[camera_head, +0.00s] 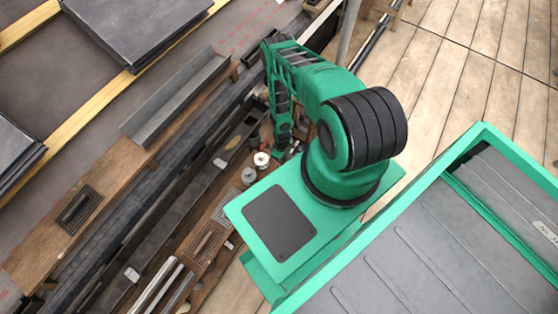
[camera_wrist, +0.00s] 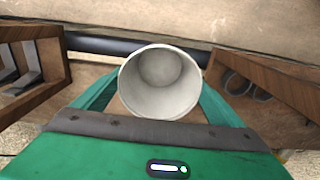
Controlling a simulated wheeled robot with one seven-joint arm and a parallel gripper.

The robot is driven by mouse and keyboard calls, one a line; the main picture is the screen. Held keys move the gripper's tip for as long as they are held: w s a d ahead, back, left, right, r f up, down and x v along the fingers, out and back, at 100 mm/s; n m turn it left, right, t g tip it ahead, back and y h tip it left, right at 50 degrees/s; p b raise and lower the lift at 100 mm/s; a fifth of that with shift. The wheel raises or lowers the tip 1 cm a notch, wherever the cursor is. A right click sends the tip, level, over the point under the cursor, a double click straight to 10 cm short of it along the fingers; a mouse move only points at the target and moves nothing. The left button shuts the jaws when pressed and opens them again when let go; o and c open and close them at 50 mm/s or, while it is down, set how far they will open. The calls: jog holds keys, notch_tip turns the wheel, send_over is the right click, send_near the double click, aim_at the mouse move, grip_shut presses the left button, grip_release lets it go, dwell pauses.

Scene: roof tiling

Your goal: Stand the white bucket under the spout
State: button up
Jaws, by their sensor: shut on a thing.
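The white bucket (camera_wrist: 128,92) is in the middle of the wrist view. Its round mouth faces the camera and its inside looks empty. My gripper (camera_wrist: 160,95) is shut on it, with one green finger on each side. In the head view my gripper is largely hidden by my green arm, and I cannot make out the bucket in it. I cannot tell the spout for certain in either view. A dark pipe (camera_wrist: 100,45) runs behind the bucket in the wrist view.
Wooden boxes stand left (camera_wrist: 40,62) and right (camera_wrist: 275,75) of the bucket in the wrist view. In the head view, a grey trough (camera_head: 175,97) lies on a wooden plank, and small metal cans (camera_head: 261,160) stand close to my arm. The plank floor (camera_head: 460,50) at upper right is mostly clear.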

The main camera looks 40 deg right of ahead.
jog(key=shift+w+a+f, duration=0.2)
jog(key=shift+w+f, duration=0.4)
jog(key=shift+f, duration=0.15)
jog(key=shift+f, duration=0.1)
jog(key=o, duration=1.2)
